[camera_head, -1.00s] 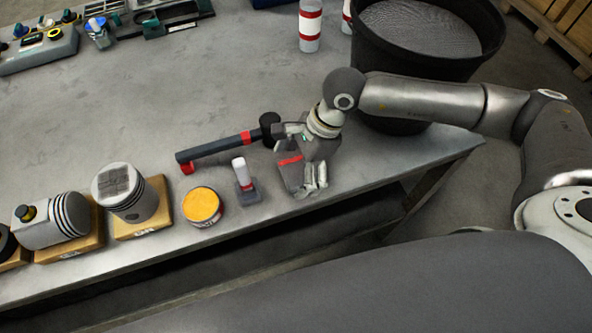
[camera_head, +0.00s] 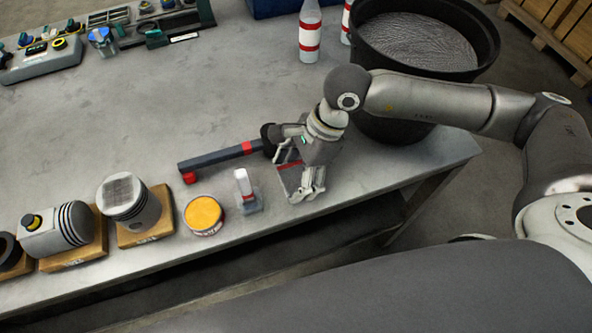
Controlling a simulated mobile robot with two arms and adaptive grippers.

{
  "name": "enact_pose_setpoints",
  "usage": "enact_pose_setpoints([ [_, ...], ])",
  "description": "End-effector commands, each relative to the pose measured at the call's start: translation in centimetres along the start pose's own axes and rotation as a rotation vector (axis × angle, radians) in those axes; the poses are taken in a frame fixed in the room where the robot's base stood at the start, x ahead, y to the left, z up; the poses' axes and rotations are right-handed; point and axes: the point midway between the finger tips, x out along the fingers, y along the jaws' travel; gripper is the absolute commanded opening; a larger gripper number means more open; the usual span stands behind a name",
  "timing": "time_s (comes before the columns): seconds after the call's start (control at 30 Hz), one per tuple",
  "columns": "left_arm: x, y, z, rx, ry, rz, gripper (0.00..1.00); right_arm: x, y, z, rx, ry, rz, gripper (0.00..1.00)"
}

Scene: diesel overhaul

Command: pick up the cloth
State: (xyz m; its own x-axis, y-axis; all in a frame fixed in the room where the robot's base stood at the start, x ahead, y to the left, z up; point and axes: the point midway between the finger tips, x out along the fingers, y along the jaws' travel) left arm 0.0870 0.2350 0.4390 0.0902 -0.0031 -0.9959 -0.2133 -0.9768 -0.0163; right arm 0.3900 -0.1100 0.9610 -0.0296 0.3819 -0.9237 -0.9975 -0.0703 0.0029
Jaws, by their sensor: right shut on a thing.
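The cloth (camera_head: 288,172) is a grey folded piece with a red stripe, at the front edge of the workbench in the head view. My right gripper (camera_head: 306,192) is over it from the right, with its fingers pointing down, and is shut on the cloth. The gripper hides the cloth's right part. I cannot tell whether the cloth is clear of the bench top. My left gripper is not in view.
A long dark tool with red bands (camera_head: 220,157) lies just left of the gripper. A small white-topped item (camera_head: 246,192), a yellow-topped tin (camera_head: 203,214) and pistons on wooden blocks (camera_head: 130,200) line the front edge. A large black tub (camera_head: 400,95) stands behind my right arm.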

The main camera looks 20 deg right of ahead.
Motion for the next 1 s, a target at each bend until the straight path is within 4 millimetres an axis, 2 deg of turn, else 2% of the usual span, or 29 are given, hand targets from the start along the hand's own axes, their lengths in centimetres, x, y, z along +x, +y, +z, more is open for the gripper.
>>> enact_pose_setpoints([
  [0.03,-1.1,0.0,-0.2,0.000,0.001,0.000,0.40,-1.6,0.9,1.2,-0.007,-0.003,-0.002,0.52],
  [0.17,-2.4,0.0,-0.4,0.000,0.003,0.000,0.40,-4.1,3.5,3.7,-0.009,-0.003,-0.002,0.52],
  [0.2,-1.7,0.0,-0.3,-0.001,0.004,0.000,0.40,-3.7,4.7,4.1,-0.009,-0.003,-0.001,0.52],
  [0.4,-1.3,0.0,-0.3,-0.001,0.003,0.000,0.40,-4.8,9.2,7.1,-0.010,-0.004,-0.002,0.52],
  [0.5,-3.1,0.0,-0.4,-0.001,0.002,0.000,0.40,-5.6,9.9,7.7,0.000,0.001,0.000,0.52],
  [0.6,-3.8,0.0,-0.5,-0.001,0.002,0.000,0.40,-5.6,10.5,8.0,0.000,0.001,0.001,0.52],
  [1.0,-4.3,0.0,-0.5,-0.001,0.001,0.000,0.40,-5.4,11.1,8.2,0.001,0.000,-0.002,0.52],
])
